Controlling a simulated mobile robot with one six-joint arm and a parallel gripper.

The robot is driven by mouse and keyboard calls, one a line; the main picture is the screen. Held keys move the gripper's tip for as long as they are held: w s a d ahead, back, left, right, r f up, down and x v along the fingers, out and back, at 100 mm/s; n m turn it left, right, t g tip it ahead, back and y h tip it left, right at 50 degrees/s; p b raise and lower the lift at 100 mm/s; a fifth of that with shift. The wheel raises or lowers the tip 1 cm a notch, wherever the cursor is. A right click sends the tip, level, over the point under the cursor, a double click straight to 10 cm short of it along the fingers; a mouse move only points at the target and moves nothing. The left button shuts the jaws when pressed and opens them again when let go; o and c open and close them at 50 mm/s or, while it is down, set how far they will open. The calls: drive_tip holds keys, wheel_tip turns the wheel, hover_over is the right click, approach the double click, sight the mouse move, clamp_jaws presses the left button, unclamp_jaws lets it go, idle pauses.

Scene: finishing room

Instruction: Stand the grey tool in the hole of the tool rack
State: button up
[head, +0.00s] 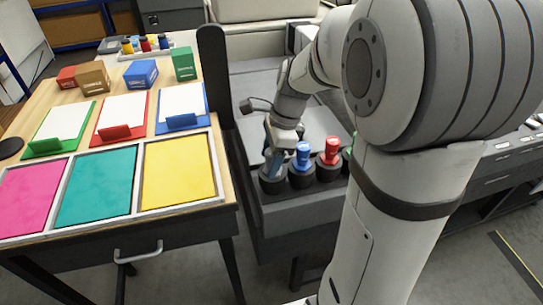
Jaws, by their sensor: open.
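The tool rack is a row of round black holders (301,179) on the dark bench in the middle of the head view. A blue tool (302,155) and a red tool (331,151) stand upright in two of its holders. A green one (347,153) is mostly hidden behind my arm. My gripper (275,157) points down over the leftmost holder (272,184) and is open. A grey-blue piece shows between its fingers, right at that holder. It looks like the grey tool, standing about upright, but the fingers partly cover it. I cannot tell how deep it sits.
To the left is a wooden table (222,165) with pink, teal and yellow panels, paper trays and small coloured boxes. My arm hides the bench's right part.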

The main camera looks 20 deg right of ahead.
drive_tip(key=shift+r, duration=0.1)
drive_tip(key=v, duration=0.7)
drive_tip(key=shift+d+r, duration=0.1)
drive_tip(key=shift+r, duration=0.25)
